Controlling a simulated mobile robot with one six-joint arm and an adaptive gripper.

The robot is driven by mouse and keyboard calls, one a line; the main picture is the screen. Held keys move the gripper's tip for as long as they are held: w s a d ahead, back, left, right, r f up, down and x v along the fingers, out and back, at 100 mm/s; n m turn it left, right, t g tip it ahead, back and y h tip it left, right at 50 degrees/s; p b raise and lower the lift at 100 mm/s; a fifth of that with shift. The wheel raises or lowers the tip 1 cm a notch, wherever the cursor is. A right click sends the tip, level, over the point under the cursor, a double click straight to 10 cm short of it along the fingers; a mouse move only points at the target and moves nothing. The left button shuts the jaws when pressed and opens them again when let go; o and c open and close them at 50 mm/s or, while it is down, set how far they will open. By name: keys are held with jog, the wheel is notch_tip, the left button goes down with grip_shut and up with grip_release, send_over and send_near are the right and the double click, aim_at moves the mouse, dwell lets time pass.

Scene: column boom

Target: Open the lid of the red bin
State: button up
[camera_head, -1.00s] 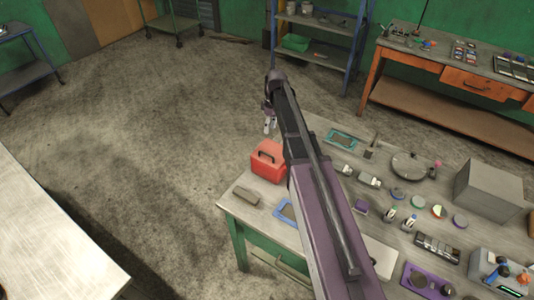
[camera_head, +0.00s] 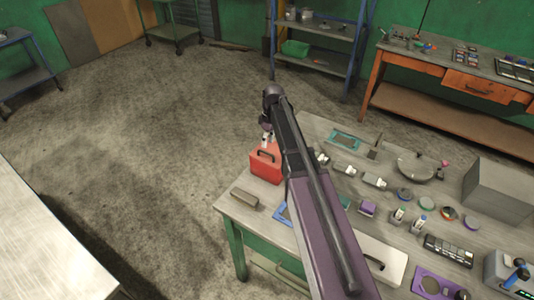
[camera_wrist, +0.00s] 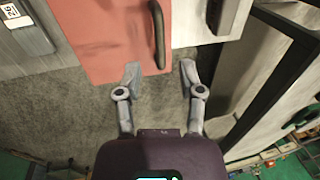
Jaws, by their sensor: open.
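The red bin (camera_head: 265,165) stands at the left far corner of the green-framed workbench, with its lid down and a dark handle (camera_head: 265,155) on it. In the wrist view the red bin (camera_wrist: 100,35) fills the upper left, and its dark handle (camera_wrist: 158,35) runs down toward the fingers. My gripper (camera_wrist: 157,78) is open and empty, its two fingertips on either side of the handle's line and just short of the handle's lower end. In the head view my gripper (camera_head: 266,137) is at the bin's far upper edge; whether it touches the bin I cannot tell.
A grey block (camera_head: 245,198) lies in front of the bin on the workbench (camera_head: 230,207). Several small parts, a round turntable (camera_head: 415,167) and a large grey box (camera_head: 487,190) cover the bench to the right. The floor left of the bench is clear.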

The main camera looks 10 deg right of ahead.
aim_at(267, 149)
jog(key=shift+s+a+f+b, duration=0.15)
jog(key=shift+f+b, duration=0.65)
jog(key=shift+f, duration=0.15)
jog(key=shift+s+a+f+b, duration=0.1)
jog(key=shift+f+b, duration=0.65)
jog(key=shift+f, duration=0.15)
jog(key=shift+c, duration=0.2)
grip_shut()
